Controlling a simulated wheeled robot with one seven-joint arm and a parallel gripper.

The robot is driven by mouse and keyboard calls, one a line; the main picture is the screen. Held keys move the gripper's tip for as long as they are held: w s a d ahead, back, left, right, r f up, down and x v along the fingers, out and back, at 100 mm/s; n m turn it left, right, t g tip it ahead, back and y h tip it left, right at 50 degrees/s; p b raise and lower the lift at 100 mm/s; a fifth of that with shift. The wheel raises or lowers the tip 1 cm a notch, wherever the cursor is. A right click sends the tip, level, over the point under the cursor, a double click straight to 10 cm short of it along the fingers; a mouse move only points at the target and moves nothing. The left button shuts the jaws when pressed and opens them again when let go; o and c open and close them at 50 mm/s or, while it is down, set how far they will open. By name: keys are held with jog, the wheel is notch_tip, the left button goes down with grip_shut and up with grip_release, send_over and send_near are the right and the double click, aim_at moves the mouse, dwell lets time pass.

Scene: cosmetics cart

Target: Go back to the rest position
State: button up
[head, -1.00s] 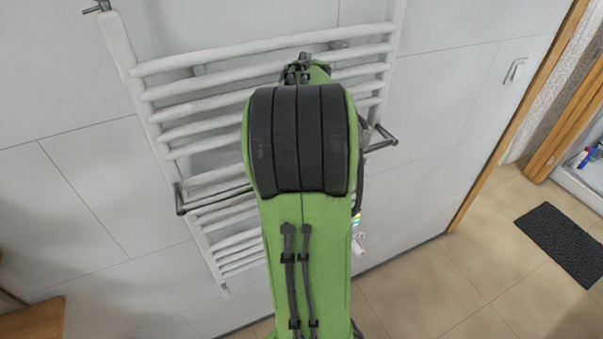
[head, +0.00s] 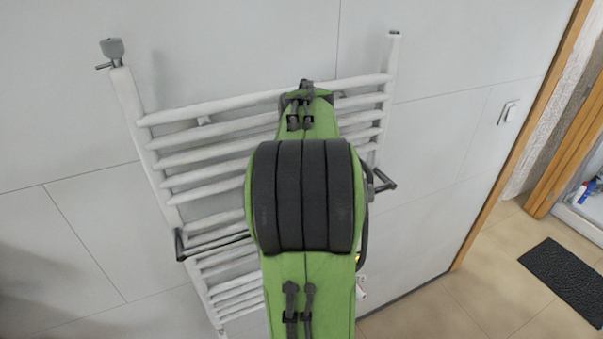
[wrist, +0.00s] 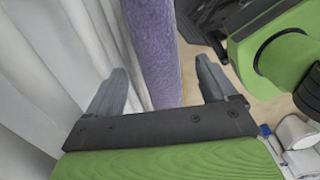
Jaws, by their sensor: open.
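My gripper (wrist: 160,88) shows in the wrist view with its two grey fingers spread apart. It is open, and I see nothing held between the fingers. A purple, towel-like surface (wrist: 152,45) stands behind the gap between the fingers; I cannot tell how far off it is. In the head view my green and black arm rises in the middle and hides the gripper.
A white towel radiator (head: 180,160) is on the tiled wall behind my arm, with a dark bar across it. A white curtain-like surface (wrist: 40,80) fills the wrist view's left. A dark mat (head: 563,275) lies on the open floor at right.

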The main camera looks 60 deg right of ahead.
notch_tip(320, 180, up, 11)
jog(key=p, duration=0.4)
jog(key=shift+p, duration=0.35)
jog(key=shift+f, duration=0.1)
jog(key=w+a+m+t, duration=0.2)
jog(key=w+a+m, duration=0.1)
jog(key=a, duration=0.9)
jog(key=s+a+f+m+t, duration=0.1)
jog(key=s+a+f+m, duration=0.1)
jog(key=s+a+m, duration=0.2)
jog(key=s+a+f+m+t, duration=0.2)
jog(key=s+a+f+m, duration=0.1)
jog(key=a, duration=0.8)
jog(key=shift+s+m+t, duration=0.3)
jog(key=shift+s+m, duration=0.2)
jog(key=shift+m, duration=0.4)
